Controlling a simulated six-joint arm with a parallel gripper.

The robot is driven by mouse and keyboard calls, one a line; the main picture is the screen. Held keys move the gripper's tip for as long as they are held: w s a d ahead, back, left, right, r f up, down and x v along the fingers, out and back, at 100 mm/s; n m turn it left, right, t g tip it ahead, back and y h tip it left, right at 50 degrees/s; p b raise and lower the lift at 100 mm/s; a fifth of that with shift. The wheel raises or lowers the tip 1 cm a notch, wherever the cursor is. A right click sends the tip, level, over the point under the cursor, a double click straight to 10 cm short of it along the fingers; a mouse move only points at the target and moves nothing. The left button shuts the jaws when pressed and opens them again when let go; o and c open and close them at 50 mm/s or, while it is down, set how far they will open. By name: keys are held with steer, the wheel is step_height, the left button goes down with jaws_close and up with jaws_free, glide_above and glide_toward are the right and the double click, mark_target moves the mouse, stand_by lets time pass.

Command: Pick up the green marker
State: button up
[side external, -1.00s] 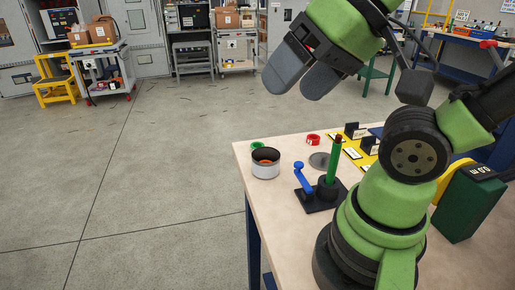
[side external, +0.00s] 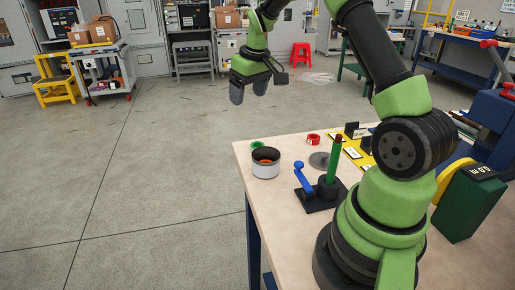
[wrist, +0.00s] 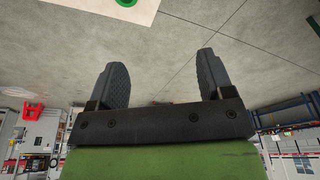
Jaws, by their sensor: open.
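The green marker (side external: 333,163) stands upright with a dark red top end in a black holder (side external: 322,194) on the table. My gripper (side external: 249,92) is open and empty, high above and beyond the table's far left part, well apart from the marker. In the wrist view my gripper's two dark fingers (wrist: 162,85) are spread with nothing between them. The marker does not show in the wrist view.
A blue-handled piece (side external: 301,178) stands beside the marker on the same black base. A white round container (side external: 265,163), a green ring (side external: 257,146) and a red ring (side external: 313,139) are nearby. Yellow plates with black blocks (side external: 356,150) lie behind. The table's (side external: 262,200) front left is clear.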

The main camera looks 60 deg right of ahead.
steer(key=g, duration=0.1)
glide_toward(258, 143)
steer(key=f, duration=0.1)
steer(key=a+f, duration=0.1)
steer(key=shift+s+f, duration=0.1)
steer(key=shift+f, duration=0.25)
steer(key=shift+w+f, duration=0.15)
steer(key=shift+f, duration=0.9)
steer(key=shift+w+f, duration=0.2)
steer(key=shift+f, duration=0.8)
steer(key=shift+w+f, duration=0.15)
steer(key=shift+f, duration=0.9)
steer(key=shift+c, duration=0.4)
steer(key=c, duration=0.9)
